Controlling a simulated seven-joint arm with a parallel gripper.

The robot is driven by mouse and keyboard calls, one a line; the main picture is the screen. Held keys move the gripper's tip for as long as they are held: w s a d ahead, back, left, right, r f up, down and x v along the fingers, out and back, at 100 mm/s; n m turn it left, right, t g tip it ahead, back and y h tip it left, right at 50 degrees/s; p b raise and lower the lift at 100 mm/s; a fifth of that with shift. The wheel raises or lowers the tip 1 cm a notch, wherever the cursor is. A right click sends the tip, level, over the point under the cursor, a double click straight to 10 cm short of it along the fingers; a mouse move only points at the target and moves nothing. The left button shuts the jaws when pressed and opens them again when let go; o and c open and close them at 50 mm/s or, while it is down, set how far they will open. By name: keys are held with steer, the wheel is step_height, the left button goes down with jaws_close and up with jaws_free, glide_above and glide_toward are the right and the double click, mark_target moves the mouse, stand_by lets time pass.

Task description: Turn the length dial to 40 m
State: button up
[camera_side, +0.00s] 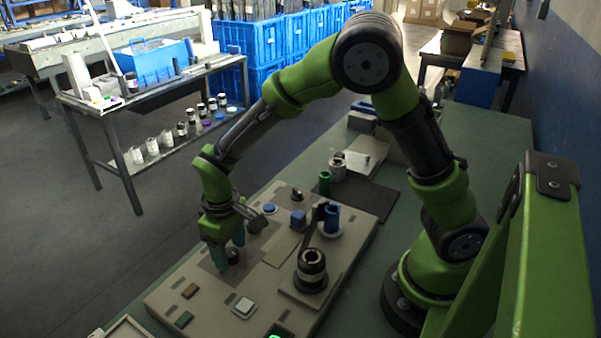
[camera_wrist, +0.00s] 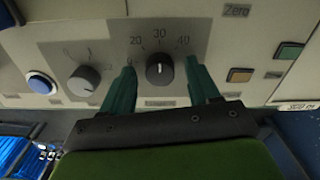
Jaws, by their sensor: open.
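The length dial (camera_wrist: 160,68) is a dark round knob on the grey panel, under a printed arc showing 20, 30 and 40. Its white mark looks roughly upright, near the 30; the exact reading is hard to tell. My gripper (camera_wrist: 163,88) is open, with one green finger on each side of the dial. Small gaps seem to show between fingers and knob, so I cannot tell whether either touches. In the side view my gripper (camera_side: 226,252) points down over the panel's near left part, with the dark dial (camera_side: 233,258) partly hidden by the fingers.
A second grey knob (camera_wrist: 83,80) and a blue button (camera_wrist: 41,83) lie left of the dial in the wrist view. A brown button (camera_wrist: 240,75) and a green button (camera_wrist: 288,50) lie right. A black ringed cylinder (camera_side: 312,268) and a blue roll (camera_side: 331,218) stand on the panel.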

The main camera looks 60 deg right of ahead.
steer(key=shift+f, duration=0.15)
steer(key=shift+c, duration=0.2)
steer(key=c, duration=1)
steer(key=shift+m, duration=0.3)
steer(key=m, duration=0.3)
steer(key=shift+m, duration=2)
